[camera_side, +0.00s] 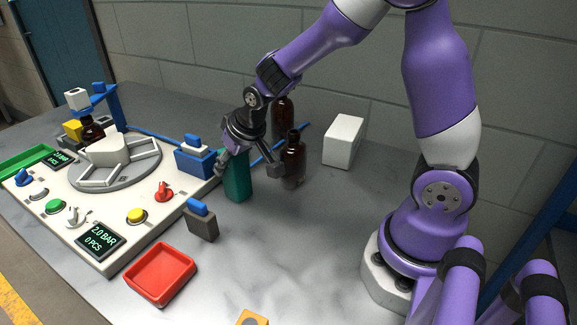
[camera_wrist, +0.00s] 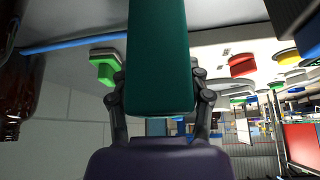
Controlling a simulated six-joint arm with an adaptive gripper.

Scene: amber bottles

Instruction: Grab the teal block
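The teal block (camera_side: 238,180) stands upright on the grey table, below my gripper (camera_side: 248,165) in the side view. My gripper is open, its fingers spread on either side of the block's upper part. The right finger shows a clear gap to the block in this view. In the wrist view the teal block (camera_wrist: 160,60) fills the middle, between the two fingers of my gripper (camera_wrist: 159,80). The fingers appear close to its sides there; contact cannot be told.
Amber bottles (camera_side: 292,160) stand close right of and behind my gripper. A white box (camera_side: 344,141) is farther right. A blue-topped grey block (camera_side: 202,222), a red tray (camera_side: 160,274) and the control panel (camera_side: 118,240) lie left and in front. The right-front table is mostly clear.

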